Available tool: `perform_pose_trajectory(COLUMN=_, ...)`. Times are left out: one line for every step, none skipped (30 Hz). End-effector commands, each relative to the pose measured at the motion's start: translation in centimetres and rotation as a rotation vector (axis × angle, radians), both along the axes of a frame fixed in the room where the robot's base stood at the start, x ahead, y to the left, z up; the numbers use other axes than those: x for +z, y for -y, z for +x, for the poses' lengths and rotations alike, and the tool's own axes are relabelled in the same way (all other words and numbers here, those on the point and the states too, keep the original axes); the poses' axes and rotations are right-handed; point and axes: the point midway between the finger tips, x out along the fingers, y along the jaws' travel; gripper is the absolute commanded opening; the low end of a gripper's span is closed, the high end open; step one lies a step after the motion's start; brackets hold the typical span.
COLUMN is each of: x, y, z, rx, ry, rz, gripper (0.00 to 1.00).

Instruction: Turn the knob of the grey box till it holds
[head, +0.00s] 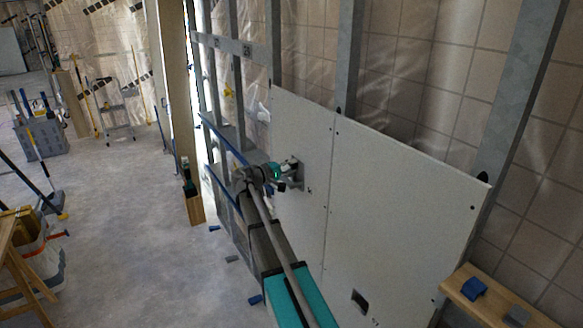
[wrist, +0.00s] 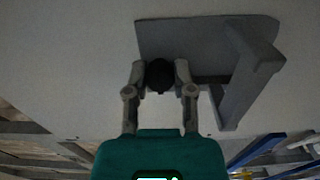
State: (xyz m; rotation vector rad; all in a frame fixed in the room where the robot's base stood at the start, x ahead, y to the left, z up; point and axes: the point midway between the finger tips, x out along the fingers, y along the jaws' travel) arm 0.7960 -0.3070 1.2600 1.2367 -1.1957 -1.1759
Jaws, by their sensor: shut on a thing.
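The grey box (wrist: 195,35) is fixed on the white panel in the wrist view, a flat grey piece with a raised arm at its right. The dark round knob (wrist: 159,75) is at its lower left. My gripper (wrist: 160,68) has one finger on each side of the knob and is shut on it. In the head view my gripper (head: 284,176) meets the grey box (head: 297,172) on the panel; the knob is too small to tell there. Which way the knob is turned cannot be seen.
The white panel (head: 400,190) stands against metal studs (head: 352,50). A wooden bench (head: 490,300) with a blue block (head: 474,288) is at the lower right. A timber post (head: 172,80) is left of the panel. The concrete floor (head: 120,220) at left is largely clear.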

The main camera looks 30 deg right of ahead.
Motion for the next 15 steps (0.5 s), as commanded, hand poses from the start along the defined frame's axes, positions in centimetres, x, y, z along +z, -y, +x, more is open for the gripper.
perform_pose_trajectory(x=-0.05, y=0.00, z=-0.04, rx=-0.001, ry=0.001, rz=0.002, gripper=0.00)
perform_pose_trajectory(x=-0.05, y=0.00, z=-0.04, rx=-0.001, ry=0.001, rz=0.002, gripper=0.00)
perform_pose_trajectory(x=-0.05, y=0.00, z=-0.04, rx=-0.001, ry=0.001, rz=0.002, gripper=0.00)
perform_pose_trajectory(x=-0.05, y=0.00, z=-0.04, rx=-0.001, ry=0.001, rz=0.002, gripper=0.00)
perform_pose_trajectory(x=-0.05, y=0.00, z=-0.04, rx=-0.001, ry=0.000, rz=0.002, gripper=0.00)
perform_pose_trajectory(x=-0.05, y=0.00, z=-0.04, rx=-0.001, ry=0.000, rz=0.002, gripper=0.40)
perform_pose_trajectory(x=-0.05, y=0.00, z=-0.04, rx=-0.001, ry=0.000, rz=0.002, gripper=0.45)
perform_pose_trajectory(x=-0.05, y=0.00, z=-0.04, rx=-0.001, ry=0.000, rz=0.002, gripper=0.51)
perform_pose_trajectory(x=-0.04, y=0.00, z=-0.03, rx=-0.001, ry=0.000, rz=0.002, gripper=0.58)
perform_pose_trajectory(x=-0.04, y=0.00, z=-0.03, rx=-0.001, ry=0.000, rz=0.002, gripper=0.64)
perform_pose_trajectory(x=-0.04, y=0.00, z=-0.03, rx=-0.001, ry=0.000, rz=0.001, gripper=0.68)
perform_pose_trajectory(x=-0.03, y=0.00, z=-0.03, rx=-0.001, ry=0.000, rz=0.001, gripper=0.68)
perform_pose_trajectory(x=-0.03, y=0.00, z=-0.03, rx=-0.001, ry=-0.001, rz=0.001, gripper=0.68)
perform_pose_trajectory(x=-0.03, y=0.00, z=-0.03, rx=-0.001, ry=-0.001, rz=0.001, gripper=0.68)
perform_pose_trajectory(x=-0.03, y=0.00, z=-0.03, rx=0.000, ry=-0.001, rz=0.001, gripper=0.68)
